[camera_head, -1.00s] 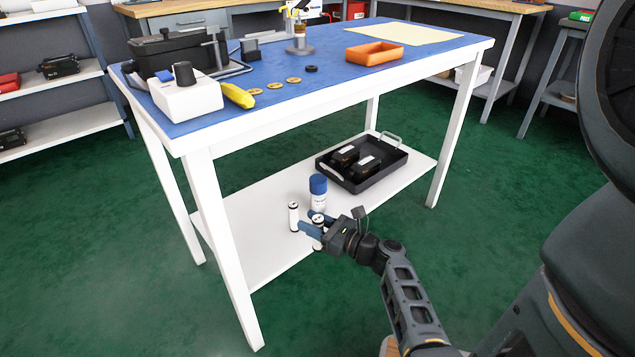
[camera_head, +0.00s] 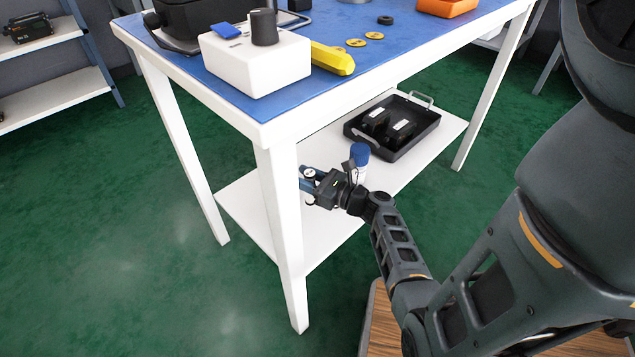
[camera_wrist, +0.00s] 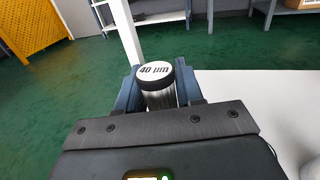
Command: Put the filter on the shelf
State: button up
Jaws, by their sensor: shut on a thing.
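The filter (camera_wrist: 157,74), a cylinder with a dark-rimmed cap marked "40 µm", is between the blue fingers of my gripper (camera_wrist: 156,88) in the wrist view. My gripper (camera_head: 309,182) is shut on it, and the filter's pale cap (camera_head: 309,172) shows in the head view, close to the bench's front leg. The bench's white lower shelf (camera_head: 330,232) lies beneath and behind my gripper. I cannot tell from the head view whether the filter touches the shelf; its lower part is hidden.
A blue-capped bottle (camera_head: 359,158) stands on the lower shelf, partly behind my wrist. A black tray (camera_head: 417,138) with dark parts sits farther back. The white bench leg (camera_head: 281,225) stands very near my gripper. Shelf space shows between leg and tray.

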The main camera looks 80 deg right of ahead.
aim_at(306, 194)
notch_tip(306, 194, down, 6)
jog(key=b, duration=0.3)
jog(key=shift+f, duration=0.25)
jog(key=shift+r, duration=0.1)
jog(key=o, duration=1)
jog(key=shift+s, duration=0.1)
jog(key=p+v, duration=0.3)
jog(key=v, duration=0.9)
